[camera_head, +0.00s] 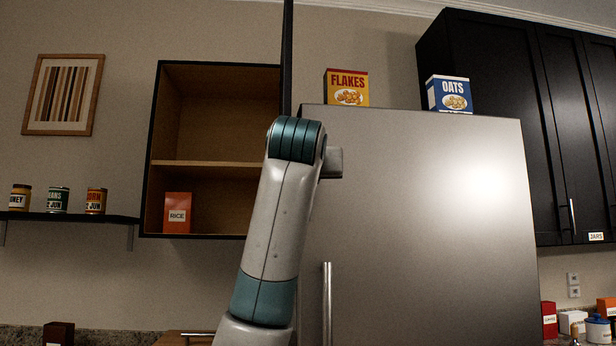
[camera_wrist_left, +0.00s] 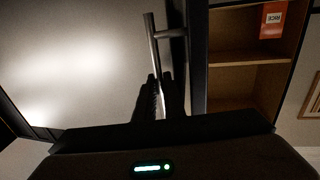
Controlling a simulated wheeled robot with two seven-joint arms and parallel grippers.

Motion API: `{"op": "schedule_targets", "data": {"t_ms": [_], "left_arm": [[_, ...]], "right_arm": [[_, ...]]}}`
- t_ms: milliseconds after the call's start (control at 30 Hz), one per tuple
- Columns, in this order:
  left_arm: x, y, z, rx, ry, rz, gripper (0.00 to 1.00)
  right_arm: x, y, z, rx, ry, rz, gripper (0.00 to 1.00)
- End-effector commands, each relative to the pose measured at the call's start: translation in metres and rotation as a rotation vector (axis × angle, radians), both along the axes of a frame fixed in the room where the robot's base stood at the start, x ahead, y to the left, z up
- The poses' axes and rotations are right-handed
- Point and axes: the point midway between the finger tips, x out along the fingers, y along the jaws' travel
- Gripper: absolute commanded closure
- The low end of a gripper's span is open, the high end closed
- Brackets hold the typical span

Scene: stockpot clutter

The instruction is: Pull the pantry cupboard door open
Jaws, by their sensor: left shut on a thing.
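The pantry cupboard (camera_head: 214,162) hangs on the wall left of the fridge, its front open and its wooden inside showing. Its dark door (camera_head: 287,60) stands out from the right side, seen nearly edge-on. In the left wrist view the door (camera_wrist_left: 197,60) is a dark upright strip, with its metal bar handle (camera_wrist_left: 151,38) standing off to the left. My left gripper (camera_wrist_left: 165,92) is shut on the lower part of the handle in that view. In the head view my left arm hides the gripper and handle. My right gripper is not in view.
A rice box (camera_head: 177,213) stands on the cupboard's bottom shelf. The large fridge (camera_head: 430,220) is close on the right, with flakes (camera_head: 346,89) and oats (camera_head: 449,95) boxes on top. A shelf with cans (camera_head: 58,200) is at the left.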

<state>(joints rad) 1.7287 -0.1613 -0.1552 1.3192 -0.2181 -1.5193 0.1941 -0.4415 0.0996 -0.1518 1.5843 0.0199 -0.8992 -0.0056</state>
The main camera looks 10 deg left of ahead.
Motion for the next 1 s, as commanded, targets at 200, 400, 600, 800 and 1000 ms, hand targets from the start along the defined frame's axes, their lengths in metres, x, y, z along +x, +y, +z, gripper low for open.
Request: {"op": "schedule_targets", "data": {"t_ms": [200, 400, 600, 800, 1000], "left_arm": [[-0.001, 0.001, 0.001, -0.001, -0.003, 0.002, 0.83], [0.000, 0.001, 0.001, -0.001, -0.002, 0.001, 0.83], [-0.003, 0.000, 0.000, 0.000, -0.002, 0.001, 0.83], [-0.016, -0.001, 0.000, 0.000, -0.004, 0.000, 0.83], [-0.043, -0.004, -0.001, -0.001, -0.005, -0.001, 0.83]], "right_arm": [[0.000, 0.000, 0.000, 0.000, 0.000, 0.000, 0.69], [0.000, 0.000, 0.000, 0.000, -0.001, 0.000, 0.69], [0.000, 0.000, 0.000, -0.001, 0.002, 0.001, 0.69], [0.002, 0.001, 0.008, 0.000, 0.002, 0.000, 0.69], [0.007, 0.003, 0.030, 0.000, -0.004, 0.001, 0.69]]}}
